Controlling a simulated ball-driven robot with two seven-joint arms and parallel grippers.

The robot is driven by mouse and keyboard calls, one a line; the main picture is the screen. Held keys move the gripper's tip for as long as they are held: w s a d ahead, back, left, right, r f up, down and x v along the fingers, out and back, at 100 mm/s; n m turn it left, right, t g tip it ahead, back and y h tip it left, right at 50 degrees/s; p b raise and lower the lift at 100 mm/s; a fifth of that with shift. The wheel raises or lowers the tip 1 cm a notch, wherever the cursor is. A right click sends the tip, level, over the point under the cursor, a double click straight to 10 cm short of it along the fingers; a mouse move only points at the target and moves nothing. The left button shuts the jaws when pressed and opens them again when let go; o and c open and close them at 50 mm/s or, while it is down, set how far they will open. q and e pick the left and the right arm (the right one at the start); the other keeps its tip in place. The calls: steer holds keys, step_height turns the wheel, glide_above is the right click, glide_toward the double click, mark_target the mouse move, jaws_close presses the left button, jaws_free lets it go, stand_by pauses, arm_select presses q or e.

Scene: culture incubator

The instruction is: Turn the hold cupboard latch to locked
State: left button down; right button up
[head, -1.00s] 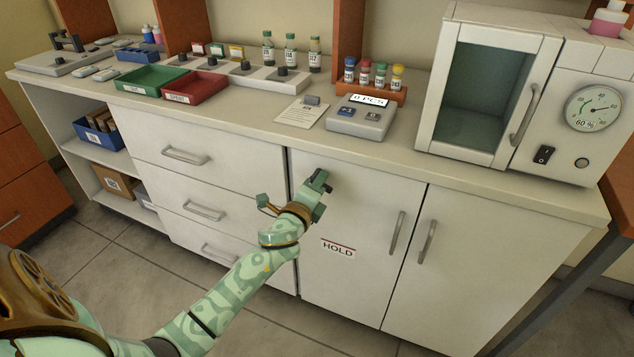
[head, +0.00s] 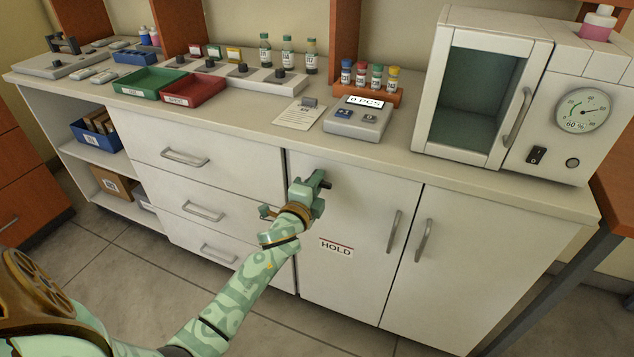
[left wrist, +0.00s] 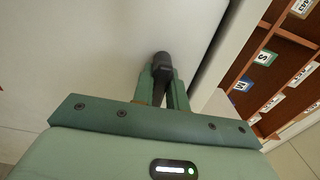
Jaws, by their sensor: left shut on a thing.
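The hold cupboard door (head: 345,215) is white, with a HOLD label (head: 336,248) and a vertical bar handle (head: 394,231); it is closed. My left gripper (head: 321,182) is at the door's upper left, its fingers against the latch. In the left wrist view the fingers (left wrist: 166,92) are shut on the dark latch knob (left wrist: 162,66). In the head view the gripper mostly hides the latch, so I cannot read its locked or unlocked position. My right gripper is not in view.
The counter (head: 250,112) overhangs just above the gripper. A scale (head: 357,120), a red tray (head: 193,90) and an incubator (head: 485,90) stand on it. White drawers (head: 190,180) are left of the door. Another door (head: 470,260) with a handle is right.

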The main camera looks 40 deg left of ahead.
arm_select(q)
steer(key=shift+f, duration=0.1)
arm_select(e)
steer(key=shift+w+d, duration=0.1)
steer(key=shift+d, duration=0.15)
arm_select(q)
steer(key=c, duration=1.5)
jaws_free()
steer(key=shift+o, duration=0.5)
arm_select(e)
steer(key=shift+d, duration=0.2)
arm_select(q)
steer(key=shift+s, duration=0.1)
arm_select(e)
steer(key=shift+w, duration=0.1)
arm_select(q)
steer(key=p+v, duration=0.2)
steer(key=v, duration=1.4)
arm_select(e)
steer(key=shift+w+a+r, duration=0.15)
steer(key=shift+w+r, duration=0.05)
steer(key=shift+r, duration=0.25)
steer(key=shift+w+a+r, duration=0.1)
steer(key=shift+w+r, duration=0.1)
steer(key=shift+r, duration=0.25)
arm_select(q)
steer(key=shift+d, duration=0.15)
